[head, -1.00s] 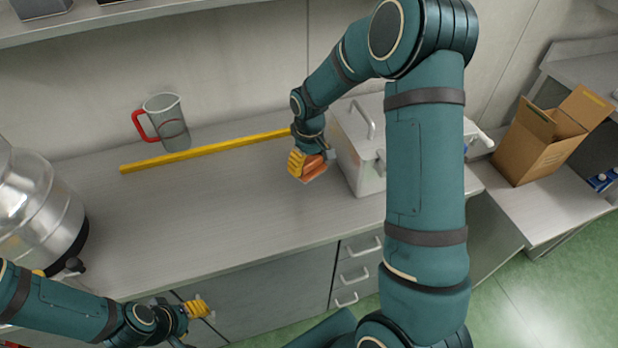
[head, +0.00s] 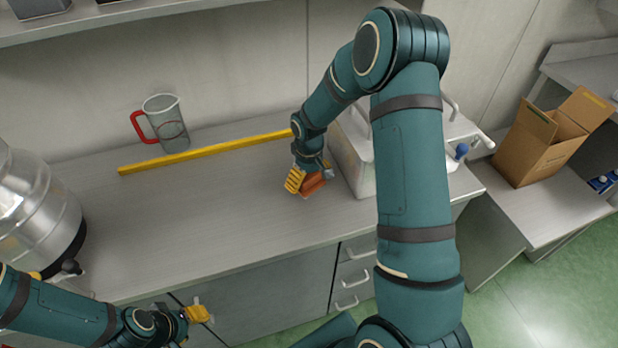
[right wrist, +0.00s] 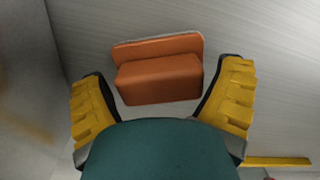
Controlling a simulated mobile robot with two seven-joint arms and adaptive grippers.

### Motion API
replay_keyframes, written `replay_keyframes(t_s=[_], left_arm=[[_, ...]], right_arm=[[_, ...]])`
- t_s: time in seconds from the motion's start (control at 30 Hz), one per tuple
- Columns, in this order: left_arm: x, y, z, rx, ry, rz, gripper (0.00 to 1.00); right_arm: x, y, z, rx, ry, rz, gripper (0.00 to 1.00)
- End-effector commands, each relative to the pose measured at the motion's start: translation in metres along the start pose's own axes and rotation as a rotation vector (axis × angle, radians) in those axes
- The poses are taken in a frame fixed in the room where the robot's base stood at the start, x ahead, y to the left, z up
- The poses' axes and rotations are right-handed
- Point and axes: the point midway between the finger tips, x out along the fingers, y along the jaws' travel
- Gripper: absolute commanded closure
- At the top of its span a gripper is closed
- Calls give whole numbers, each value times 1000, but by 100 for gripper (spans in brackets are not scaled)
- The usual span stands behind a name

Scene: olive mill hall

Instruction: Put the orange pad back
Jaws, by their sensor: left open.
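The orange pad (head: 313,184), a block on a wider flat orange base, is at the counter (head: 230,215) near the white lidded box. It also shows in the right wrist view (right wrist: 158,78), between my fingers. My right gripper (right wrist: 162,98) is open around the pad, with a gap visible at the left finger; contact on the right side is hard to tell. In the head view my right gripper (head: 311,178) is low over the counter and partly covers the pad. My left gripper (head: 200,313) is open and empty, in front of the counter at the lower left.
A yellow bar (head: 205,152) lies along the back of the counter, beside a clear jug (head: 167,122) with a red handle. The white box (head: 352,150) stands close right of the pad. A metal vessel (head: 35,215) is at left. The counter middle is free.

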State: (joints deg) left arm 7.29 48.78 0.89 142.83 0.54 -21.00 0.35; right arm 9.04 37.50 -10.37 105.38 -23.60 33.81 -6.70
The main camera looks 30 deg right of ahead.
Motion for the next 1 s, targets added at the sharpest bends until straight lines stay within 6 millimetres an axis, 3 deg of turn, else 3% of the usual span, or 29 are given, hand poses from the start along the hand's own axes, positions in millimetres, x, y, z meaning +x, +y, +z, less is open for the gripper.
replay_keyframes(t_s=[0.3,0.43,0.8,1.0], left_arm=[[-1,0,0,0,1,0,53],[-4,2,-2,-1,4,0,53],[-12,4,-6,-3,12,-1,53],[-14,5,-7,-4,15,-1,53]], right_arm=[[-2,0,0,0,0,0,0],[-12,0,-1,0,2,1,0],[-85,0,-1,-1,4,1,0],[-114,0,0,0,2,1,0]])
